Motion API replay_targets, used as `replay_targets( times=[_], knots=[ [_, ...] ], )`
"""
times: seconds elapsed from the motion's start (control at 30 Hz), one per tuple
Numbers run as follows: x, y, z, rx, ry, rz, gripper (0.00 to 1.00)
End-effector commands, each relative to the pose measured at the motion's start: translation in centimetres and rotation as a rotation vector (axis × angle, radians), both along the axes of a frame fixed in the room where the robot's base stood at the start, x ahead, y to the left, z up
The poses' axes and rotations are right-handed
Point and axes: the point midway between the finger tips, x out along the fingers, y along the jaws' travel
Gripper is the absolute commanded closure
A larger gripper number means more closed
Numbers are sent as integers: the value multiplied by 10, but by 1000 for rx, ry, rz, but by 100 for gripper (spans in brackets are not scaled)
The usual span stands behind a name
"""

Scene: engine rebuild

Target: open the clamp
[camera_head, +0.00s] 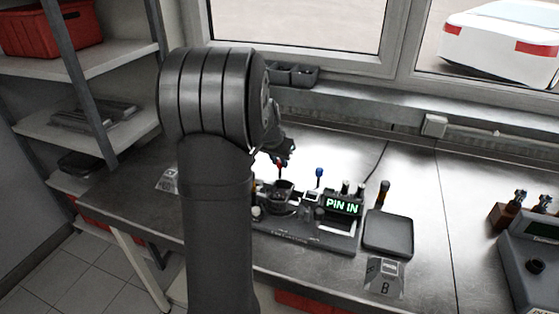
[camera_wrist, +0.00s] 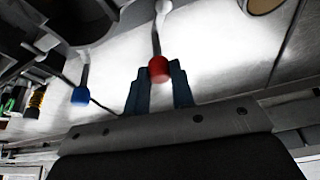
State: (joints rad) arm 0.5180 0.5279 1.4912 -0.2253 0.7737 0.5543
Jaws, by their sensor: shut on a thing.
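The clamp is on the dark fixture (camera_head: 300,238) on the bench, which carries a lever with a red knob (camera_head: 280,165) and a lever with a blue knob (camera_head: 319,172). In the wrist view the red knob (camera_wrist: 159,69) sits between the two teal fingers of my gripper (camera_wrist: 159,88), which is shut on it. The blue knob (camera_wrist: 80,96) stands free to the left there. In the head view my gripper (camera_head: 282,158) is at the red knob, partly behind my own arm. My arm hides the fixture's left end.
A green "PIN IN" display (camera_head: 342,207) lights on the fixture. A dark square tray (camera_head: 388,237) lies to its right, with a card marked B (camera_head: 386,288) in front. A grey device (camera_head: 530,258) stands far right.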

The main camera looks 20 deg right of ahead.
Motion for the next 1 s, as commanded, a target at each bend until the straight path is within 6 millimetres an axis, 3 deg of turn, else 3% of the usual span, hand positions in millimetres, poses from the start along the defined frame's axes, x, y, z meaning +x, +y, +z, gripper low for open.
replay_targets(
  times=[1.0],
  knots=[
    [28,16,0,2,-3,894,100]
  ],
)
